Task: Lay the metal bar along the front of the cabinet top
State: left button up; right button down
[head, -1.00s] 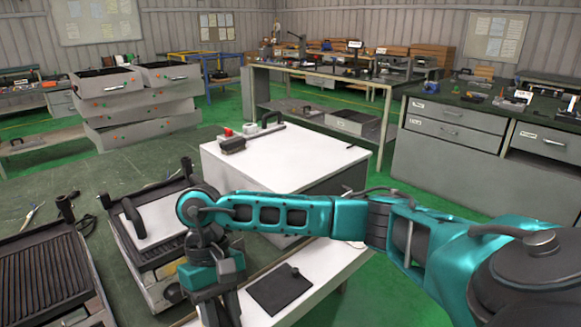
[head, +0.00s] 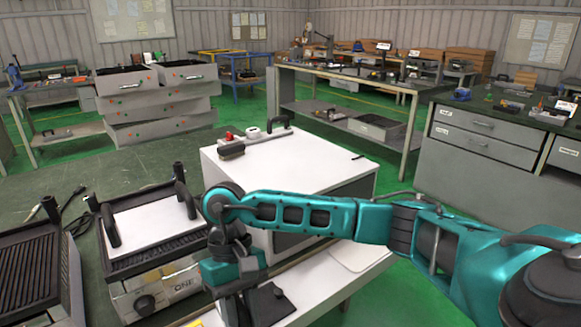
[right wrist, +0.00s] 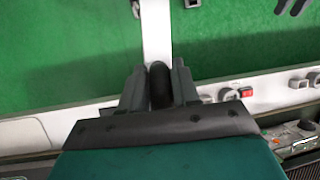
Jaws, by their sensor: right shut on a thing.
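The cabinet (head: 300,155) is a box with a white top on the work table. A pale bar-like piece (head: 262,138) with black end parts lies toward the back left of its top; I cannot tell whether it is the metal bar. My right gripper (head: 243,317) is low in front of the cabinet, its tips cut off by the lower frame edge. In the right wrist view my right gripper (right wrist: 160,72) is shut on a black rounded piece (right wrist: 160,88). A pale strip (right wrist: 157,35) lines up with it; whether they join is unclear. My left gripper is out of view.
A grill (head: 150,262) with a white plate (head: 150,222) and upright black handles stands left of my gripper; another ribbed grill (head: 30,265) is farther left. A pale flat panel (head: 355,256) lies near the cabinet's right front. The cabinet top's front is largely clear.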

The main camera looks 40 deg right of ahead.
aim_at(310, 172)
jog(key=l, duration=0.65)
jog(key=k+l+u, duration=0.1)
jog(key=l, duration=1.1)
jog(key=k+l+u, duration=0.1)
jog(key=l, duration=0.55)
jog(key=k+l+u, duration=0.1)
jog(key=l, duration=1.3)
jog(key=i+u, duration=0.05)
